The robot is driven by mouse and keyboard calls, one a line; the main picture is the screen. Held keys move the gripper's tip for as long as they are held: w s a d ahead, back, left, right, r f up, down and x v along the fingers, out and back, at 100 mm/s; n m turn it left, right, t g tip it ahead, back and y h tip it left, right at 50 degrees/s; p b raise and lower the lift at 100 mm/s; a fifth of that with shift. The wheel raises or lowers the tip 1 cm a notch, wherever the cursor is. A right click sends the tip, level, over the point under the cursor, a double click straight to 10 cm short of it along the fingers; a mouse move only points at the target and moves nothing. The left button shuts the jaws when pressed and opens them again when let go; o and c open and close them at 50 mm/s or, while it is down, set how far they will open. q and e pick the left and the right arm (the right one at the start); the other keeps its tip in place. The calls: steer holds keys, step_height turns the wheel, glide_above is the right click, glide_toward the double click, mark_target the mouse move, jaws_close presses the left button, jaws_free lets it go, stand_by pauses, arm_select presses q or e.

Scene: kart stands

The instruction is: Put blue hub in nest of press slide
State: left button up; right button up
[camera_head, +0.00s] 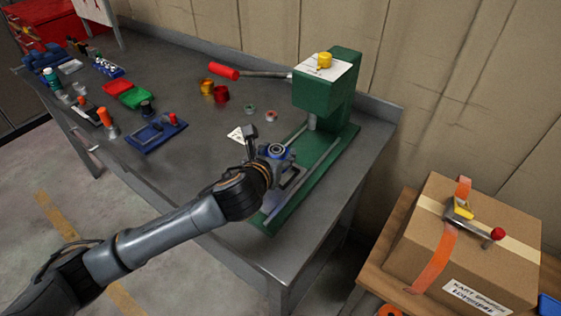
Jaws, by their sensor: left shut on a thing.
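The blue hub (277,150) shows between the fingers of my left gripper (268,158), with its dark round centre facing up. My left gripper is shut on the hub, over the front part of the green press (326,90). The press slide (274,196) lies low on the press base, between two grey rails. The nest is hidden behind my gripper and the hub. I cannot tell whether the hub touches the slide or is above it. My right gripper is not in view.
The press has a red-handled lever (223,72) reaching left. Gold and red cups (221,94), small rings (271,116) and a blue tray (157,133) lie on the grey bench (215,150). A cardboard box (470,255) stands at the right. The bench's front middle is clear.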

arm_select(q)
steer(key=shift+w+d+f, duration=0.2)
steer(key=shift+w+f, duration=0.25)
steer(key=shift+f, duration=0.05)
steer(key=shift+w+d+f, duration=0.15)
steer(key=shift+w+f, duration=0.3)
steer(key=shift+f, duration=0.05)
steer(key=shift+w+f, duration=0.15)
steer(key=shift+f, duration=1.55)
steer(key=shift+f, duration=0.15)
steer(key=o, duration=1.4)
steer(key=shift+f, duration=0.1)
steer(key=shift+o, duration=0.2)
steer(key=v, duration=1.2)
steer(key=shift+d, duration=0.1)
